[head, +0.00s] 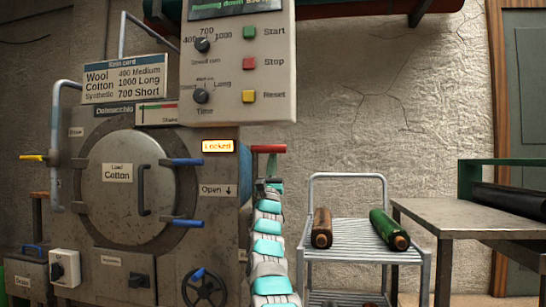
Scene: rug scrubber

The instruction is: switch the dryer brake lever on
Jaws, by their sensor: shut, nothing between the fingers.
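The dryer is a grey machine (110,235) at the left with a round door (125,188) that is closed and carries a "Load Cotton" card. A lever with a red handle (269,149) sticks out to the right from the machine's right side; I see no label on it, so I cannot tell for certain that it is the brake lever. My gripper (267,184) is shut and empty, just below the red handle. My arm hides part of the machine's right side. I cannot tell whether the gripper touches the lever.
A "Locked" sign (217,146) is lit amber. The control panel (238,65) overhangs above; its display reads "Running down". Blue door handles (183,162) project near my arm. A wire cart (365,233) holding two rollers and a metal table (470,215) stand to the right.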

